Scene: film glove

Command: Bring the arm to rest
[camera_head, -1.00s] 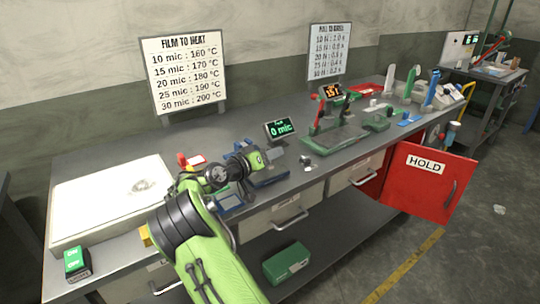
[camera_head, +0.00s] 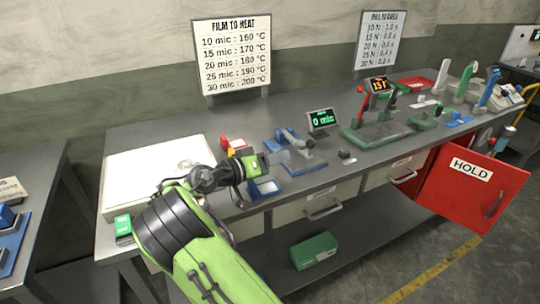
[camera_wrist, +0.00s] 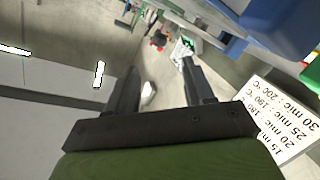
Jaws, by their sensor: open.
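My gripper (camera_head: 283,157) is at the end of my green arm, above the front part of the workbench (camera_head: 330,172). In the head view it points right, left of the blue gauge stand. In the wrist view its two dark fingers (camera_wrist: 152,88) are apart with nothing held between them. The wrist view looks out across the room, with the heat chart (camera_wrist: 283,115) tilted at the right.
The blue gauge (camera_head: 300,165) with its "0 mic" display (camera_head: 321,120) stands near my gripper. A white plate (camera_head: 125,178) lies at left. The green-red sealer (camera_head: 385,133) stands farther right. The red HOLD door (camera_head: 475,187) hangs open in front. A green box (camera_head: 314,251) is on the lower shelf.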

